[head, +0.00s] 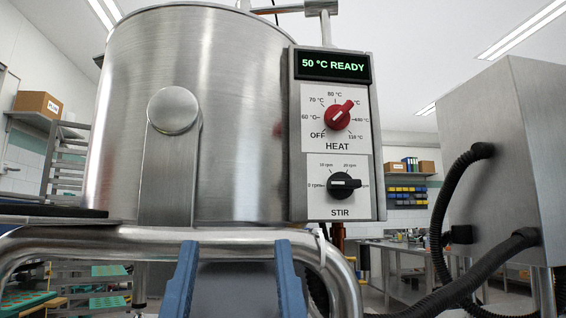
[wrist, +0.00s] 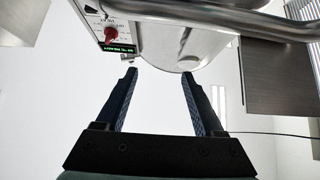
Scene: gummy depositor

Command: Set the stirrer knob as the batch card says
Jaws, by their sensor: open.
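In the wrist view the knob (wrist: 91,10) shows at the top left, upside down. My gripper (head: 237,245) is open and empty, low in front of the kettle and left of and below the knob. In the wrist view my gripper (wrist: 159,73) has its fingers wide apart. I see no batch card.
The red HEAT knob (head: 339,115) is above the STIR dial, under a display (head: 333,66) reading 50 °C READY. The steel kettle (head: 240,120) stands left of the panel. A steel rail (head: 130,240) runs in front. A steel box (head: 510,160) with black hoses is at right.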

